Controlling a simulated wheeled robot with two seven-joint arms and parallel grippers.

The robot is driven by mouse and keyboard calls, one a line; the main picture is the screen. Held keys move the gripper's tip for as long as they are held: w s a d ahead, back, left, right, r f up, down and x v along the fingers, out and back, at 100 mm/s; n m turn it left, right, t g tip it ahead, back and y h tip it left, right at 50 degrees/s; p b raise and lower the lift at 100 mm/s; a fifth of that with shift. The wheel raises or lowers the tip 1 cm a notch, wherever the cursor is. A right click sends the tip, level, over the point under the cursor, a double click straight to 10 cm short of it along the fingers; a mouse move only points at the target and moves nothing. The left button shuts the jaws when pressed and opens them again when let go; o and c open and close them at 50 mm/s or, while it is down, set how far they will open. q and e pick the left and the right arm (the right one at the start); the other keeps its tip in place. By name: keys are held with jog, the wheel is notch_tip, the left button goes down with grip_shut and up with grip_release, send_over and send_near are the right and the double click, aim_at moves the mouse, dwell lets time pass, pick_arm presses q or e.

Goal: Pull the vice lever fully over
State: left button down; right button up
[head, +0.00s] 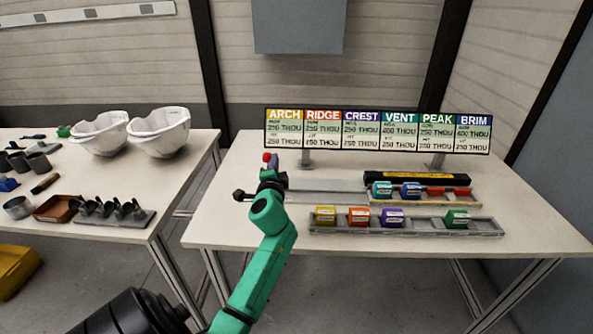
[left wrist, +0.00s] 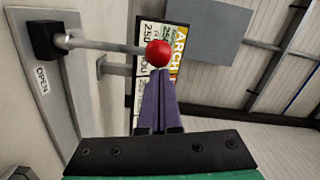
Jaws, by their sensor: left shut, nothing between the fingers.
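The vice lever ends in a red ball knob (head: 267,157), which shows beside my left gripper in the head view. In the left wrist view the red ball (left wrist: 158,53) sits on a grey rod (left wrist: 105,45) running from a black pivot block (left wrist: 45,40) on a grey plate (left wrist: 55,100). The plate carries an OPEN label (left wrist: 42,78). My left gripper (head: 273,161) is shut and empty. Its purple fingers (left wrist: 158,105) end right at the ball's lower edge; I cannot tell whether they touch. My arm hides much of the vice in the head view. My right gripper is out of view.
A sign board (head: 377,131) stands at the back of the table (head: 300,238). A rack (head: 470,231) with coloured blocks lies to the right, a black-backed tray (head: 470,199) behind it. A left table holds two white helmet shells (head: 160,130) and tools.

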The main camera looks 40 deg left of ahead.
pick_arm(q)
jog(key=s+a+n+p, duration=0.1)
jog(key=s+a+n, duration=0.2)
jog(key=a+n, duration=0.2)
jog(key=shift+s+f+n+p, duration=0.15)
jog(key=shift+s+n+p, duration=0.15)
jog(key=shift+s, duration=0.1)
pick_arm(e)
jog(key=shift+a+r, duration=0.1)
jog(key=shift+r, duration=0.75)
pick_arm(q)
jog(key=shift+d, duration=0.1)
